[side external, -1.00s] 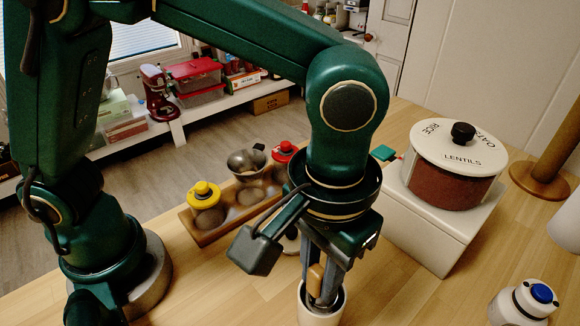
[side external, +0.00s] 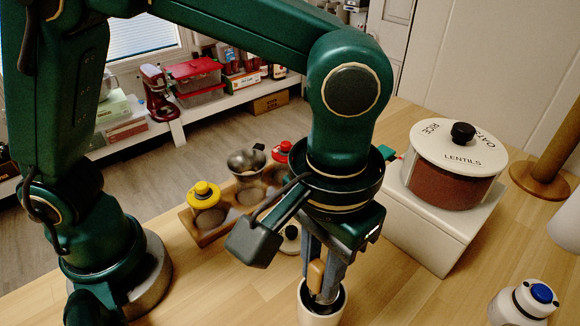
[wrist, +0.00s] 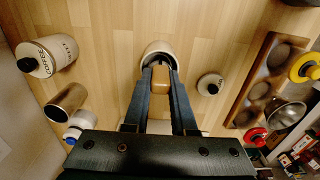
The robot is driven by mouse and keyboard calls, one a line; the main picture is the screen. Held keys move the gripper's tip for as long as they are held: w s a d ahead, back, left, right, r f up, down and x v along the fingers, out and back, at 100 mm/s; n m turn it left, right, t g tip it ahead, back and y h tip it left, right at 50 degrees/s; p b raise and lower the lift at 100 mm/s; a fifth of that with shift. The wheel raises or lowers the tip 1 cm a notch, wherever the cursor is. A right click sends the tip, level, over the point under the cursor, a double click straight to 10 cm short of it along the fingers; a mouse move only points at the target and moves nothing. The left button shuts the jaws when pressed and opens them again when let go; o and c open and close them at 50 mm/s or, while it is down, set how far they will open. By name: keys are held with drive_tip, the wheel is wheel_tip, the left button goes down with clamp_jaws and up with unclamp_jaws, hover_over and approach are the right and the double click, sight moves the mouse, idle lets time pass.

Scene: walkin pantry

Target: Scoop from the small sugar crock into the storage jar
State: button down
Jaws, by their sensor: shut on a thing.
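My gripper (side external: 326,292) points down at the small pale sugar crock (side external: 309,317) at the bottom of the side view. It is shut on a scoop's tan wooden handle (side external: 314,275). The scoop's lower end is down inside the crock and hidden. In the wrist view the handle (wrist: 161,78) sits between my fingers, with the crock's rim (wrist: 152,47) just beyond. A pale lid with a dark knob (wrist: 210,84) lies beside the crock. A glass jar (side external: 250,190) with a metal funnel (side external: 246,161) on top stands in the wooden rack; it looks like the storage jar.
The wooden rack (side external: 206,238) also holds a yellow-lidded jar (side external: 205,195) and a red-lidded one (side external: 283,149). A large lentils canister (side external: 450,180) stands on a white box (side external: 435,235) at right. A blue-capped white bottle (side external: 525,302) stands front right.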

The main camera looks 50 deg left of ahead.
drive_tip(key=shift+r, duration=2.8)
drive_tip(key=shift+s+a+f+m, duration=0.1)
drive_tip(key=shift+f+m, duration=0.05)
drive_tip(key=shift+m, duration=0.85)
drive_tip(key=w+a+n, duration=0.1)
drive_tip(key=w+a, duration=0.2)
drive_tip(key=a, duration=0.8)
drive_tip(key=w+a+r+n, duration=0.1)
drive_tip(key=w+a, duration=0.2)
drive_tip(key=a, duration=0.9)
drive_tip(key=shift+w+a, duration=0.2)
drive_tip(key=shift+w, duration=0.05)
